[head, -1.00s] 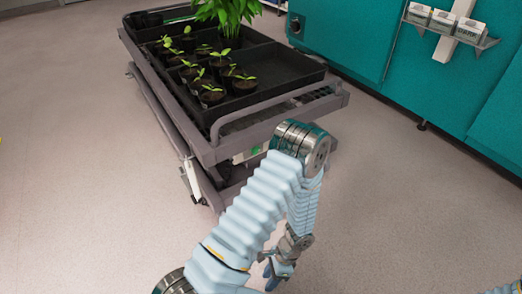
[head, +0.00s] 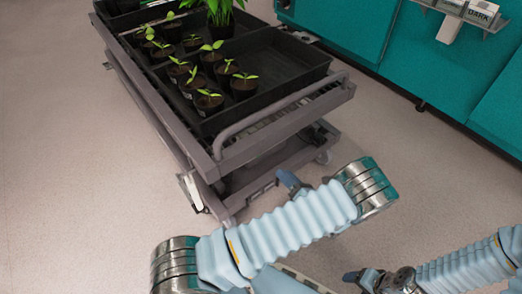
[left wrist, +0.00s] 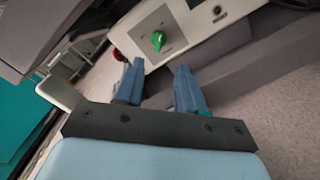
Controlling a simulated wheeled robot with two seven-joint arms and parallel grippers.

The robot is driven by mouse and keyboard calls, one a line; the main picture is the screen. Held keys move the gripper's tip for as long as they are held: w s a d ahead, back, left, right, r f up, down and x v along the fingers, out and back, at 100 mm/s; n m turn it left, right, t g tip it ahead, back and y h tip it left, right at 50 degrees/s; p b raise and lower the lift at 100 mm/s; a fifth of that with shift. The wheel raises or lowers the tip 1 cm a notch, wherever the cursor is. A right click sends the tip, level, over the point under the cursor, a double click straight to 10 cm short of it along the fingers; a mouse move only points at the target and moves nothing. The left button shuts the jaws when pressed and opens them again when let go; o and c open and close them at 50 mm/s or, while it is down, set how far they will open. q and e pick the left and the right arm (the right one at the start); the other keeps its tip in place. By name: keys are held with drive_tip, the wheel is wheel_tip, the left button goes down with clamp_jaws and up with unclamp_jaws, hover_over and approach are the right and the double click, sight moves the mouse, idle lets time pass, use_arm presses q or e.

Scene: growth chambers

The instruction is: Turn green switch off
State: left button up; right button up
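The green switch (left wrist: 158,41) is a small knob on a white panel (left wrist: 178,25), seen in the left wrist view. I cannot tell which position it is set to. My left gripper (left wrist: 160,67) is open and empty. Its two blue fingers point at the panel, with the switch just beyond and between the tips, apart from them as far as I can see. In the head view a blue finger of my left gripper (head: 289,180) shows by the cart's near end, the rest behind my arm. The switch is hidden there. My right gripper (head: 354,277) shows only partly at the lower right.
A grey cart (head: 222,166) carries black trays (head: 297,77) of potted seedlings and a bigger plant (head: 220,10). A red part (left wrist: 118,55) sits beside the panel, and a small dark round fitting (left wrist: 218,12) is on it. Teal cabinets (head: 455,85) stand right. The left floor is clear.

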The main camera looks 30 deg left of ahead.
use_arm(q)
drive_tip(key=x, duration=1.2)
drive_tip(key=shift+b, duration=0.4)
drive_tip(key=shift+s, duration=0.1)
clamp_jaws()
